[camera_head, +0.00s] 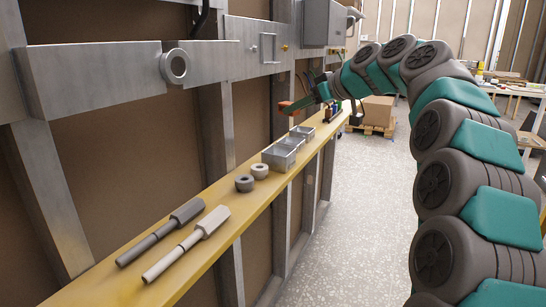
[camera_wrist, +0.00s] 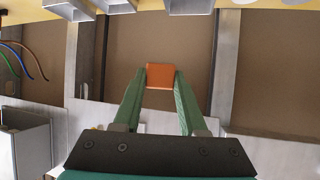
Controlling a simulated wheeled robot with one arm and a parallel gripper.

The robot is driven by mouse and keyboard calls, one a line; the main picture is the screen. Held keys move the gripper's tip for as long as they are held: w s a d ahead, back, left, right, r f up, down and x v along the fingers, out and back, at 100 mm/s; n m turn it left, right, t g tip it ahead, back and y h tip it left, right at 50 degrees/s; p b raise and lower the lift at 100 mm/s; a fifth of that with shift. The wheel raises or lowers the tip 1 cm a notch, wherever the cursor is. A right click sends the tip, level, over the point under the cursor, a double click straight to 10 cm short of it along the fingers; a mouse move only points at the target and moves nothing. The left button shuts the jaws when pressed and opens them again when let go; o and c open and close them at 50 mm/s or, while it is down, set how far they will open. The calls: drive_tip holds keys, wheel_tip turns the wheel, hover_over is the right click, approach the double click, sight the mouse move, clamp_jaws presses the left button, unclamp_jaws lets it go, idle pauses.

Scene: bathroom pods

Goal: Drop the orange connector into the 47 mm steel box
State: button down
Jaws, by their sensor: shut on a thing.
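The orange connector (camera_head: 287,107) is held at the end of my gripper (camera_head: 302,103), above and a little to the left of the steel boxes in the head view. In the wrist view the orange connector (camera_wrist: 160,76) sits between the two green fingertips of my gripper (camera_wrist: 160,82), which are shut on it. Steel boxes stand on the yellow shelf: a larger one (camera_head: 278,158) in front and a smaller one (camera_head: 302,131) behind. I cannot tell by sight which is the 47 mm one. In the wrist view box parts (camera_wrist: 70,9) show at the top edge.
A metal rail (camera_head: 95,85) and upright studs border the left. Coloured items (camera_head: 335,108) stand at the far end. A cardboard box (camera_head: 378,110) rests on a pallet beyond.

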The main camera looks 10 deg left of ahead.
drive_tip(key=a+r, duration=0.1)
drive_tip(key=b, duration=0.3)
hover_over(293, 151)
drive_tip(key=shift+f, duration=2.9)
drive_tip(key=shift+c, duration=1.9)
unclamp_jaws()
drive_tip(key=shift+s, duration=0.1)
drive_tip(key=v, duration=0.7)
drive_tip(key=shift+d+b, duration=0.35)
drive_tip(key=shift+s+r, duration=0.1)
drive_tip(key=shift+s, duration=0.05)
